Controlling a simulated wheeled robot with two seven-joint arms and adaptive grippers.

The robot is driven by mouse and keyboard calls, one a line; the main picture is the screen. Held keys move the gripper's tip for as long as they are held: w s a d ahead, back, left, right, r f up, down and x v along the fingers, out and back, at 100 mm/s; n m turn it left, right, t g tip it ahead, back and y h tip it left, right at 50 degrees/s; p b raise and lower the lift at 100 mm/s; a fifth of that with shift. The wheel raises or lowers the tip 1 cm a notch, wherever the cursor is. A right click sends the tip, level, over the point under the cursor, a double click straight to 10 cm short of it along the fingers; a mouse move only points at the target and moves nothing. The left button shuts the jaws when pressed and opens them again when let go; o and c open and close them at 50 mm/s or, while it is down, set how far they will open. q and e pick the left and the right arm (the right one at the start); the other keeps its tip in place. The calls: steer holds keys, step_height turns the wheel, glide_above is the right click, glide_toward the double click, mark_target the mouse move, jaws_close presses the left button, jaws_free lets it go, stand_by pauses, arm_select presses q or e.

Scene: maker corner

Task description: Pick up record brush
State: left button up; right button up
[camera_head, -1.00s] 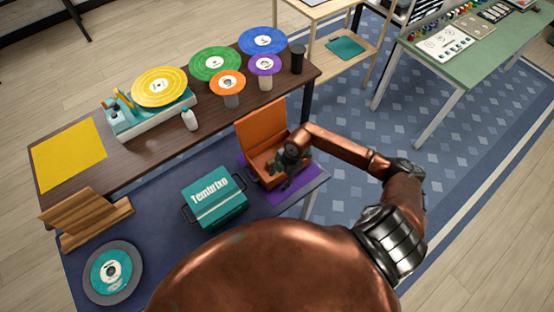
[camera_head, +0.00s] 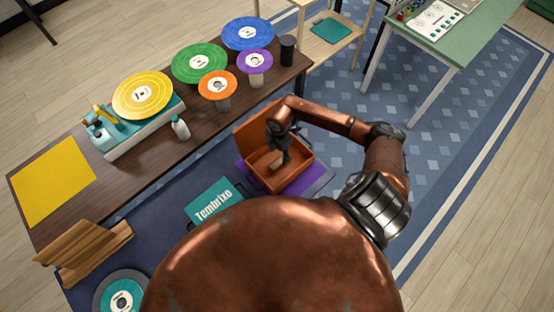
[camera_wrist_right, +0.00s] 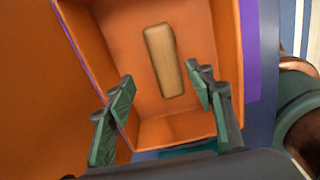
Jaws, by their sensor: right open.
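The record brush, a light wooden block (camera_wrist_right: 163,60), lies on the floor of an open orange box (camera_wrist_right: 200,25) in the right wrist view. In the head view the orange box (camera_head: 296,176) stands with its lid raised, and the brush is mostly hidden behind my gripper. My right gripper (camera_head: 282,150) points down into the box. In the right wrist view the green-padded fingers of this gripper (camera_wrist_right: 161,78) are apart, one toward each side of the brush's near end, with nothing between them. My left gripper is not in view.
The box stands on a purple mat (camera_head: 242,178).

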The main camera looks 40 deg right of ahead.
mark_target(280, 161)
steer(key=f, duration=0.3)
steer(key=shift+s, duration=0.35)
step_height(280, 161, down, 2)
steer(key=shift+f, duration=0.2)
steer(key=shift+s+f, duration=0.1)
steer(key=shift+f, duration=0.4)
steer(key=c, duration=0.8)
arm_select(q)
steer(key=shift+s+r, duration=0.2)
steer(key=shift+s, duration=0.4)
arm_select(e)
steer(key=c, duration=0.5)
